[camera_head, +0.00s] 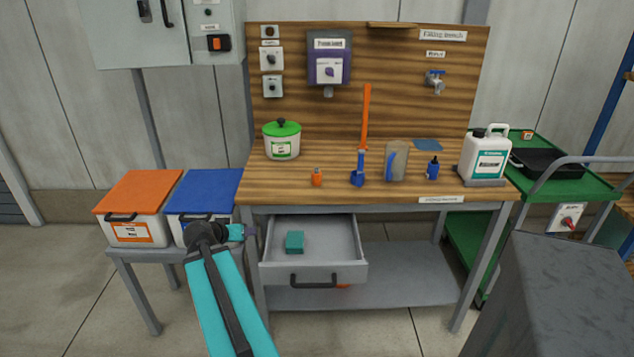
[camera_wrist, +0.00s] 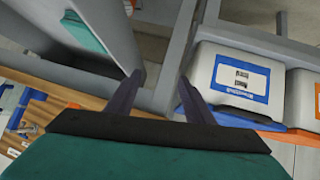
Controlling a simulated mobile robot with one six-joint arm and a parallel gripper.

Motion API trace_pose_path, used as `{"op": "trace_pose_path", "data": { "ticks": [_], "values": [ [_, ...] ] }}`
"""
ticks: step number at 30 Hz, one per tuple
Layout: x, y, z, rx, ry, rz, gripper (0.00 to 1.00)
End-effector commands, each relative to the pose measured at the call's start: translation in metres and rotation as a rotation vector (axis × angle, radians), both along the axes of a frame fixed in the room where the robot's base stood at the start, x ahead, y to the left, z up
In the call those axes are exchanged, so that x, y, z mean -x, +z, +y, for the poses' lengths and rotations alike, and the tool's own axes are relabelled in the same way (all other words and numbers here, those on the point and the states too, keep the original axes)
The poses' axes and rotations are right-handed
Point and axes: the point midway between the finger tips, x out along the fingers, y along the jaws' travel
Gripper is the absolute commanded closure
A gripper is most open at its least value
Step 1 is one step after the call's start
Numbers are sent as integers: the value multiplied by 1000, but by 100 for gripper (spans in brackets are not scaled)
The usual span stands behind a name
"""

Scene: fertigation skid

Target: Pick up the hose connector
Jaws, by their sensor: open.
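A small orange piece (camera_head: 317,177), which may be the hose connector, stands upright on the front of the wooden bench top (camera_head: 300,193). Another orange thing (camera_head: 343,286) shows only in part on the lower shelf, below the drawer; I cannot tell which one is the connector. My gripper (camera_head: 246,232) is at the bench's front left corner, between the blue-lidded box and the open drawer. In the wrist view my gripper (camera_wrist: 158,88) has its two dark fingers apart with nothing between them. It is away from both orange things.
The open drawer (camera_head: 315,268) juts out beside my gripper and holds a teal block (camera_head: 294,242). Boxes with blue (camera_head: 205,188) and orange (camera_head: 140,190) lids stand left. A blue-based tool (camera_head: 358,168), a beaker (camera_head: 396,162) and a white jug (camera_head: 486,155) stand on the bench.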

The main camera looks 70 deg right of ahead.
Motion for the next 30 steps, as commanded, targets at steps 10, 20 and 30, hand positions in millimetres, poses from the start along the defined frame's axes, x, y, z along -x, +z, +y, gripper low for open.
{"op": "trace_pose_path", "data": {
  "ticks": [10,20,30],
  "values": [
    [70,99,-82,204,-177,-156,52],
    [147,138,-124,266,-300,-190,52],
    [160,144,-129,275,-318,-195,52]
  ]
}}
